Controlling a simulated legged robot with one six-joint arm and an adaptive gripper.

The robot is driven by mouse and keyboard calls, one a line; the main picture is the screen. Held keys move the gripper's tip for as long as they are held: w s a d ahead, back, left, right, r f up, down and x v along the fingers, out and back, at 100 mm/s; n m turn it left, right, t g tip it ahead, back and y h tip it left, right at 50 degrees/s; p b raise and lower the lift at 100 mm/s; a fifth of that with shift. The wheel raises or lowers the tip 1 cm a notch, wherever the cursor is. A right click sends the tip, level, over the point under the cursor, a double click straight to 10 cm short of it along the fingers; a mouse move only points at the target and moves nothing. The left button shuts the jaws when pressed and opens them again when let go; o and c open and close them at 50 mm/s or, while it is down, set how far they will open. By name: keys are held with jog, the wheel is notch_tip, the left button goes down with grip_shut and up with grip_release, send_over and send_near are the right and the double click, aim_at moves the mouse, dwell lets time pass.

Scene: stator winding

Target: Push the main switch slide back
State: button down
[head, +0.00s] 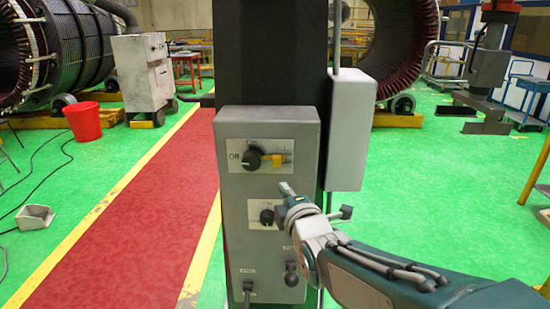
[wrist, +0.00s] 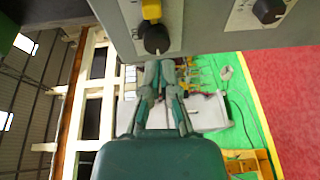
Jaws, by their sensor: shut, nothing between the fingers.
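The main switch is on the upper plate of a grey control box (head: 230,185). It has a black rotary knob (head: 252,160) beside the word Off, and a yellow slide (head: 275,161) to the knob's right. My gripper (head: 285,188) is in front of the box, below and right of the slide in the head view. In the wrist view, my gripper (wrist: 160,65) is shut and empty, its fingertips just below the black knob (wrist: 157,40). The yellow slide (wrist: 151,10) shows beyond that knob. I cannot tell whether the fingertips touch the knob.
A second black knob (head: 267,217) sits lower on the box, with cable plugs (head: 290,275) below it. A grey side box (head: 352,130) stands right of the dark column (head: 270,60). A red bucket (head: 83,121) stands far left. Green floor is open on both sides.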

aim_at(263, 160)
jog(key=shift+n, duration=0.5)
jog(key=x, duration=0.7)
jog(key=a+x, duration=0.1)
jog(key=x, duration=0.2)
jog(key=shift+w+r, duration=0.3)
jog(key=shift+r, duration=0.05)
jog(key=shift+w+d, duration=0.1)
